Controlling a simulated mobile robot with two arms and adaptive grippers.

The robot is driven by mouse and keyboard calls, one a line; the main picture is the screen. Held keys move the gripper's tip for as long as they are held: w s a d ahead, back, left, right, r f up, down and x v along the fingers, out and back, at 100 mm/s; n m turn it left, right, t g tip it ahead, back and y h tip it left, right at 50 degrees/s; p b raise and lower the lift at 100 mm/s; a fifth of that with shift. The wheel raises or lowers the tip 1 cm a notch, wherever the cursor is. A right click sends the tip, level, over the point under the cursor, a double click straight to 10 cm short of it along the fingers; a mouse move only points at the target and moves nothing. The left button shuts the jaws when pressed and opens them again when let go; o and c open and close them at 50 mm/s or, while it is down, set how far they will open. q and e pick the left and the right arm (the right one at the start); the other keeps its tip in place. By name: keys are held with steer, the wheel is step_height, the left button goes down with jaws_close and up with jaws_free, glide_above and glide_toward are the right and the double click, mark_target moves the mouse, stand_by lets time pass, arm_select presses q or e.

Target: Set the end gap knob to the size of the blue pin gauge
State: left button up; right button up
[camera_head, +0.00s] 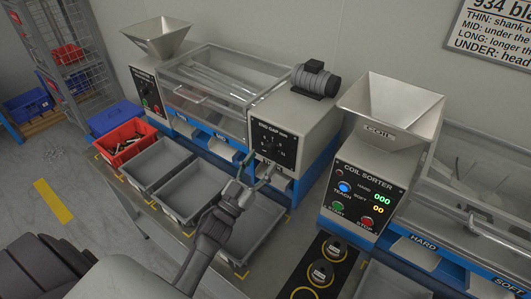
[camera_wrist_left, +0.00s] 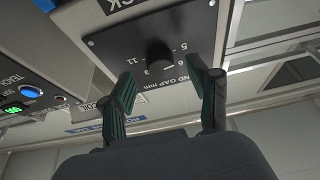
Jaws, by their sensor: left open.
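The END GAP mm knob (camera_head: 269,143) is a small dark knob on a black plate on the front of the left machine. In the left wrist view the round black knob (camera_wrist_left: 159,54) shows near the top middle, with numbers around it; its exact setting is too small to read. My left gripper (camera_head: 260,168) is open in front of the plate, just below the knob. In the left wrist view its fingers (camera_wrist_left: 161,70) stand apart on either side of the knob, seemingly with no contact. I cannot make out a blue pin gauge. My right gripper is not in view.
Grey bins (camera_head: 159,161) and a red bin (camera_head: 118,151) with dark parts stand along the bench at left. The coil sorter (camera_head: 362,190) with its buttons stands to the right. Hoppers rise behind.

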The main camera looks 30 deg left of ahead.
mark_target(270, 149)
arm_select(q)
steer(key=shift+x, duration=1.4)
steer(key=c, duration=1.2)
